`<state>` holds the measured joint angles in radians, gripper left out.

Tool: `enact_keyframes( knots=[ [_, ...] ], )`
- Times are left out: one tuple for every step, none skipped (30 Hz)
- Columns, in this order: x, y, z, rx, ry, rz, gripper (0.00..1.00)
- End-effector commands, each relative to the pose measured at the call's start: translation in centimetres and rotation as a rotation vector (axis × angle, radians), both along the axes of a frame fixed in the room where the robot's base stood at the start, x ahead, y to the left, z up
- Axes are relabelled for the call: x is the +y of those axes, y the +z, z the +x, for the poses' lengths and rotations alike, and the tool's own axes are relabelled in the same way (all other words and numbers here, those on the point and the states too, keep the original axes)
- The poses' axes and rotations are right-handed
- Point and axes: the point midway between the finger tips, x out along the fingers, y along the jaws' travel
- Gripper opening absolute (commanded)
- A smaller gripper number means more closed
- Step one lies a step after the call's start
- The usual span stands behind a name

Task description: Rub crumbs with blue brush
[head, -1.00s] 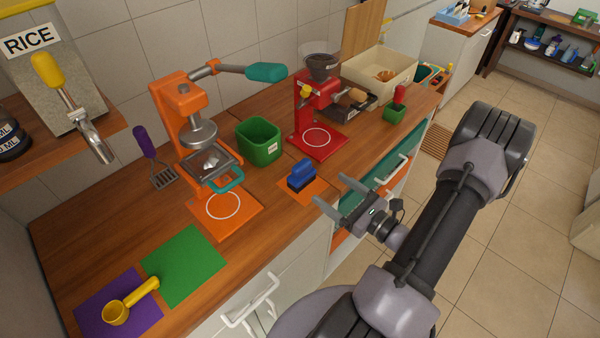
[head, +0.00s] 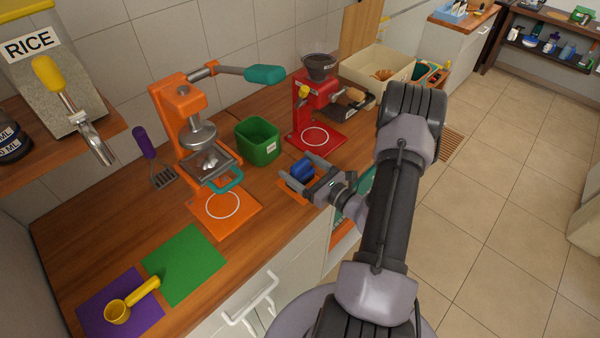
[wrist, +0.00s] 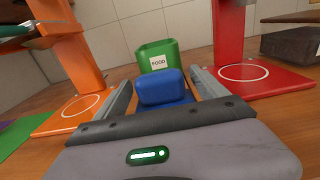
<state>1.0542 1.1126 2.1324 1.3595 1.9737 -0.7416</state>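The blue brush (head: 301,171) stands on a small orange mat (head: 291,193) near the counter's front edge. Its blue top also shows in the wrist view (wrist: 162,88). My gripper (head: 296,169) is open, with one finger on each side of the brush. In the wrist view my gripper (wrist: 160,77) shows the brush between the fingers, not clamped. The brush's lower part is hidden by my gripper. Pale bits (head: 208,160) lie on the tray of the orange press (head: 188,120); I cannot tell whether they are crumbs.
A green FOOD bin (head: 258,141) stands behind the brush. A red grinder (head: 317,100) stands to its right. A yellow scoop (head: 120,308) lies on a purple mat (head: 90,295), beside a green mat (head: 185,263).

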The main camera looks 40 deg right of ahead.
Motion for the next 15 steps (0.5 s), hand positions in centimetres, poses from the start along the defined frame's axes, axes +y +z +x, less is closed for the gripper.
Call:
enact_keyframes(
  knots=[
    [0.0,0.0,-0.01,0.0,0.0,0.0,0.71],
    [0.0,0.0,-0.01,0.0,0.0,0.0,0.65],
    [0.0,0.0,-0.02,0.0,0.0,0.0,0.57],
    [0.0,0.0,-0.02,0.0,0.0,0.0,0.51],
    [0.0,0.0,-0.02,0.0,0.0,0.0,0.45],
    [0.0,0.0,-0.02,0.0,0.0,0.0,0.39],
    [0.0,0.0,-0.03,0.0,0.0,0.0,0.39],
    [0.0,0.0,-0.03,0.0,0.0,0.0,0.57],
    [0.0,0.0,-0.03,0.0,0.0,0.0,0.49],
    [0.0,0.0,-0.03,0.0,0.0,0.0,0.43],
    [0.0,0.0,-0.03,0.0,0.0,0.0,0.37],
    [0.0,0.0,-0.03,0.0,0.0,0.0,0.29],
    [0.0,0.0,-0.03,0.0,0.0,0.0,0.23],
    [0.0,0.0,-0.03,0.0,0.0,0.0,0.18],
    [0.0,0.02,-0.03,0.0,0.0,0.0,0.12]
  ],
)
